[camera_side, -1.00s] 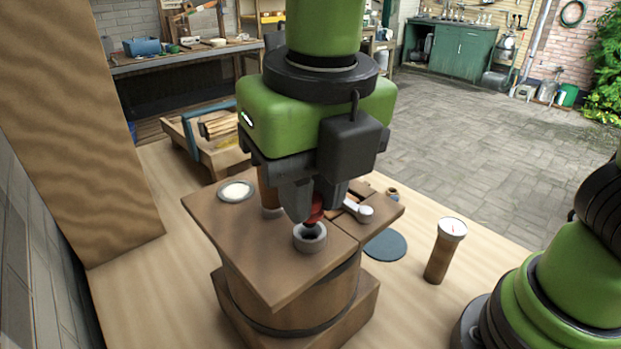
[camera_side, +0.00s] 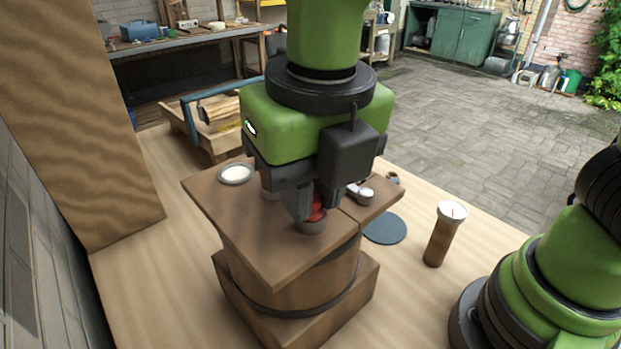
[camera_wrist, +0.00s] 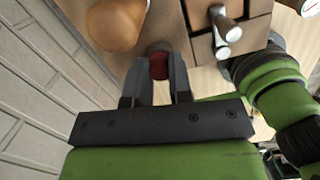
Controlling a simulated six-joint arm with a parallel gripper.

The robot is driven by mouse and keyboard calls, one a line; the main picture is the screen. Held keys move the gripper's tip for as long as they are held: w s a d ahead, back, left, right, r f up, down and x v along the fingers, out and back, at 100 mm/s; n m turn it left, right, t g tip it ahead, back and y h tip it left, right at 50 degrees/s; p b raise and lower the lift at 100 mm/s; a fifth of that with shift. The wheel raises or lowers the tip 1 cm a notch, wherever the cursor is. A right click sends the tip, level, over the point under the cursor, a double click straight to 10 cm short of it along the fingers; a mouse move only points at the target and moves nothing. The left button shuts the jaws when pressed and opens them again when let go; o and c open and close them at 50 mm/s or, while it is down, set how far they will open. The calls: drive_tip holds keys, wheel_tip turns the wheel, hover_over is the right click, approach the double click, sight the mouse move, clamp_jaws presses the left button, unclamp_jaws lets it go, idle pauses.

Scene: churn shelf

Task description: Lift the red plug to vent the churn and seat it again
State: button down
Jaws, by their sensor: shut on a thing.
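The red plug (camera_side: 318,209) is between the fingers of my gripper (camera_side: 311,212), which are shut on it. It also shows in the wrist view (camera_wrist: 158,67), between the two dark fingertips (camera_wrist: 157,72). The plug is at the grey collar (camera_side: 311,226) on the lid (camera_side: 265,240) of the wooden churn (camera_side: 310,285). The plug's lower end is hidden, so I cannot tell how deep it sits in the collar.
A metal latch (camera_side: 362,193) lies right of the plug. A dark disc (camera_side: 385,229) and an upright wooden cylinder with a gauge-like top (camera_side: 445,234) stand to the right. A tall board (camera_side: 75,120) is at left.

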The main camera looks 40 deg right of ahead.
drive_tip(key=shift+r, duration=0.1)
drive_tip(key=c, duration=0.9)
unclamp_jaws()
drive_tip(key=shift+c, duration=0.2)
drive_tip(key=c, duration=0.4)
drive_tip(key=shift+s+a+r, duration=0.1)
drive_tip(key=shift+s+r, duration=0.05)
drive_tip(key=shift+r, duration=1.05)
drive_tip(key=shift+s+d+r, duration=0.1)
drive_tip(key=shift+s+r, duration=0.05)
drive_tip(key=shift+r, duration=1.05)
drive_tip(key=shift+s+a+r, duration=0.1)
drive_tip(key=shift+s+r, duration=0.05)
drive_tip(key=shift+r, duration=1.05)
drive_tip(key=s+d+n+t, duration=0.2)
drive_tip(key=d+n, duration=0.3)
drive_tip(key=n, duration=0.6)
drive_tip(key=s+d+n+t+y, duration=0.1)
drive_tip(key=s+d+n+t, duration=0.1)
drive_tip(key=d+n, duration=0.4)
drive_tip(key=s+d+n+t+y, duration=0.1)
drive_tip(key=d+n, duration=0.4)
drive_tip(key=n, duration=1.2)
drive_tip(key=shift+s+d+t, duration=0.35)
drive_tip(key=shift+s+t, duration=0.05)
drive_tip(key=shift+s, duration=0.05)
